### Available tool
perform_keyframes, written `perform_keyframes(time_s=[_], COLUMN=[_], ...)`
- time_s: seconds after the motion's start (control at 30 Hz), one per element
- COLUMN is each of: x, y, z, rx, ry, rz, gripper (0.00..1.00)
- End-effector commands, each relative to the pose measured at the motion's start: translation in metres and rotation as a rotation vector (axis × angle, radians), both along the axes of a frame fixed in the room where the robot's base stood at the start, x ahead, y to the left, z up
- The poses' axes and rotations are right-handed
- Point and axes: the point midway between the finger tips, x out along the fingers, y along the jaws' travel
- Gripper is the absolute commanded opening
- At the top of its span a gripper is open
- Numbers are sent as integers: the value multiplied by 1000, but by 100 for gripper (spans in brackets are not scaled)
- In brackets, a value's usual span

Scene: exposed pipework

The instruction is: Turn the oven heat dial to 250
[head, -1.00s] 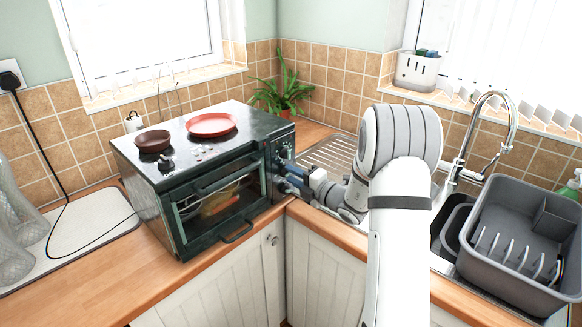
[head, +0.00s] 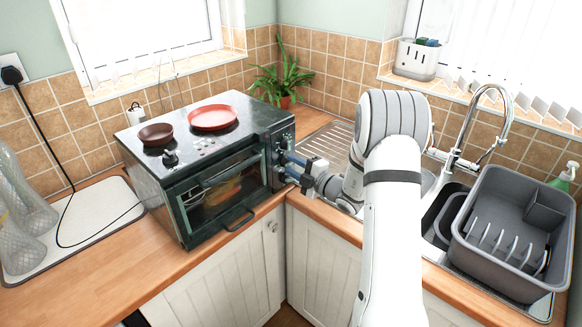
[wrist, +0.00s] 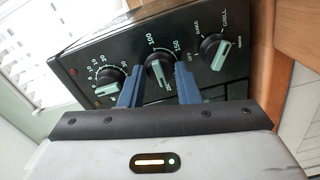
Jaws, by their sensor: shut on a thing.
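The dark green tabletop oven (head: 188,228) stands on the counter, its control panel on the right of its front. In the wrist view, the middle dial (wrist: 158,72), marked 100 and 150, is the heat dial. My gripper (wrist: 159,84) has one blue finger on each side of this dial and is shut on it. The lower part of its scale is partly hidden, and I cannot read its exact setting. In the head view, my gripper (head: 288,166) is at the panel and covers much of the dials.
A numbered dial (wrist: 109,80) is on the left and a grill dial (wrist: 215,51) on the right, both close to my fingers. Two pans (head: 213,117) (head: 156,135) sit on the oven top. The sink and grey dish rack (head: 497,266) are right of my arm.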

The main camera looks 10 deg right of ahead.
Motion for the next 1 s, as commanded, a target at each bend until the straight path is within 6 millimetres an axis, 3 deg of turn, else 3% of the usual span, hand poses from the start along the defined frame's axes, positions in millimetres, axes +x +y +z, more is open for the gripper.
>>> perform_keyframes(time_s=[0.13, 0.17, 0.4, 0.73, 1.0], x=[-2, -2, -1, -5, -41], y=[1, 1, 1, -4, -30], z=[-4, -4, -2, -1, -3], rx=[0, 0, -1, -1, 1], ry=[9, 9, 4, 2, 3], rz=[3, 3, 1, 0, -3], gripper=[6, 31, 50, 51, 51])
